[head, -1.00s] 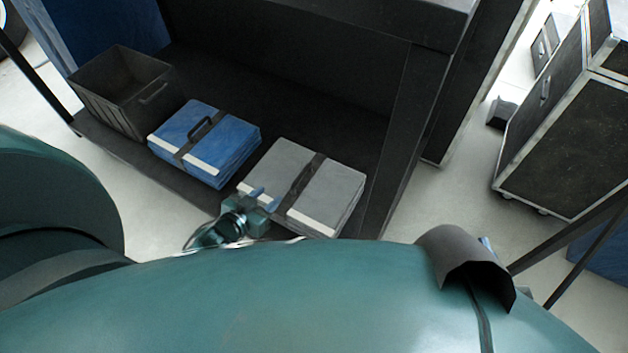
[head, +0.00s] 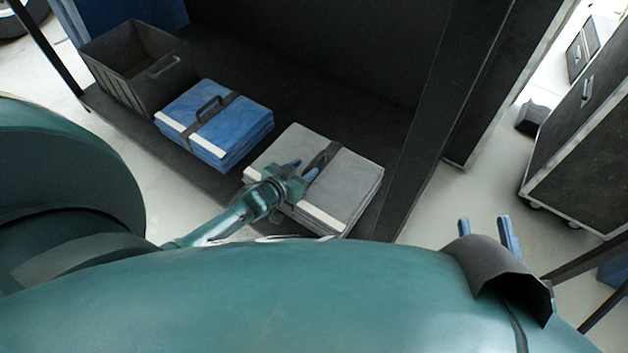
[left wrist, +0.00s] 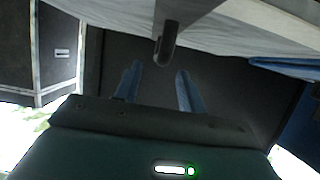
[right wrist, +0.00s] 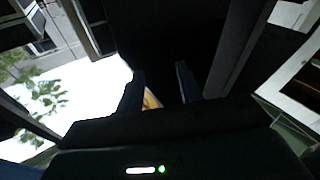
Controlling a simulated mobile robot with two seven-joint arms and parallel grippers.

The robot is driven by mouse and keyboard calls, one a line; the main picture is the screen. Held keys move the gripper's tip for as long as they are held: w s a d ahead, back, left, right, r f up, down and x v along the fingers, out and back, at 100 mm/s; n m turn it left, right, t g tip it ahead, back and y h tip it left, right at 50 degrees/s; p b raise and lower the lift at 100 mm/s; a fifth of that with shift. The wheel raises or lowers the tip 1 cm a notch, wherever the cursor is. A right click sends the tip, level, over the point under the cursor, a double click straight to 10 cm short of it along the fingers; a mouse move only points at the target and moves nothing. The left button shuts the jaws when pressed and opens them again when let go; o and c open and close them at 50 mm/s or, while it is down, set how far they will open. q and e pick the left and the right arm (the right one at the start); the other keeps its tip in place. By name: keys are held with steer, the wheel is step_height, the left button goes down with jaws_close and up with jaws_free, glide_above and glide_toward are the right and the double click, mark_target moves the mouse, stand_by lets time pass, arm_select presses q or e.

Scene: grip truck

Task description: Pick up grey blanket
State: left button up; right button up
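The grey blanket (head: 350,185) is a folded stack with a dark strap and handle, lying on the dark shelf at its front edge. My left gripper (head: 304,170) is over the blanket, its blue fingertips apart on either side of the dark handle (head: 322,160). In the left wrist view the open fingers (left wrist: 158,82) point toward the handle (left wrist: 166,40), which hangs between and just beyond them, and I see no contact. My right gripper (head: 482,237) is open and empty, away from the shelf; its fingers also show in the right wrist view (right wrist: 160,85).
A blue folded blanket (head: 188,140) with a strap lies left of the grey one. A dark open crate (head: 115,75) stands at the shelf's far left. A dark post (head: 440,120) rises right of the grey blanket. A wheeled black case (head: 570,150) stands at the right.

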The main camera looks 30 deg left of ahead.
arm_select(q)
steer(key=b+x, duration=0.1)
steer(key=x, duration=0.2)
steer(key=shift+w+d+f, duration=0.1)
steer(key=shift+w+f, duration=0.1)
steer(key=shift+w, duration=0.05)
jaws_close()
stand_by(1.1)
steer(key=shift+w+r, duration=0.1)
steer(key=shift+r, duration=0.2)
